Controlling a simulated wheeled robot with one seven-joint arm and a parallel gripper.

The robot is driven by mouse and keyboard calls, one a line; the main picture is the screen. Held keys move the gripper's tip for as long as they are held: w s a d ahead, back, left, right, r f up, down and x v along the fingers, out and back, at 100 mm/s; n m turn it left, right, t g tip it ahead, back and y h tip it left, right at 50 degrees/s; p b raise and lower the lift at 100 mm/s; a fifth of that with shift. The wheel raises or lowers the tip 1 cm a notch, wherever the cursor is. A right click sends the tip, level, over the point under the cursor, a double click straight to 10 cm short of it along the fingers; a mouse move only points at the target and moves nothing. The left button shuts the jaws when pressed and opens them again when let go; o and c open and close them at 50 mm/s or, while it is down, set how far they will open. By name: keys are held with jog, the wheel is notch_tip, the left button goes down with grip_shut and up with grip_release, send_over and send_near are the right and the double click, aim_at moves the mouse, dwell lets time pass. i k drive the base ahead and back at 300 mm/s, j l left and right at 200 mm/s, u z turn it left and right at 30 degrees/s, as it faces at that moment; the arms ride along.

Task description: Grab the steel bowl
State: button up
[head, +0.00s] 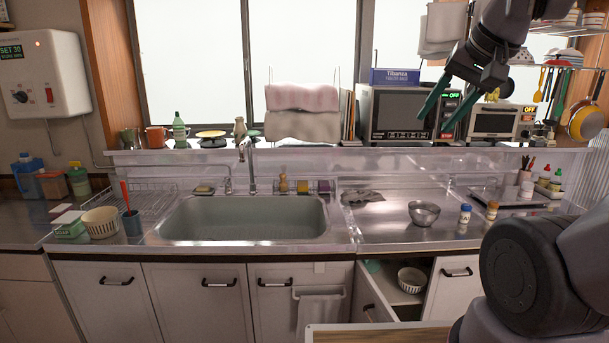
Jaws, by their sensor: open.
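The steel bowl (424,214) is small and shiny and stands upright on the steel counter to the right of the sink. My gripper (447,118) is at the upper right, in front of the microwave and well above the counter. Its two dark green fingers are spread apart and point down and to the left. Nothing is between them. The gripper is above the bowl and apart from it, and nothing hides the bowl.
Two small bottles (465,214) stand just right of the bowl, and a crumpled cloth (361,196) lies to its left. A tray (508,197) is farther right. The sink (243,219) is left. Below, an open drawer (378,295) holds a white bowl (411,280).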

aim_at(423, 215)
jog(key=k+l, duration=0.15)
jog(key=k, duration=0.35)
jog(key=k+l, duration=0.2)
jog(key=k, duration=0.3)
jog(key=i+j+z, duration=0.1)
jog(key=i+j, duration=0.2)
jog(key=i+j+z, duration=0.15)
jog(key=j, duration=0.25)
jog(key=i+j+z, duration=0.1)
jog(key=i+j, duration=0.3)
jog(key=i+j+z, duration=0.15)
jog(key=j, duration=0.25)
jog(key=i+j+z, duration=0.1)
jog(key=i+j, duration=0.2)
jog(key=j, duration=0.15)
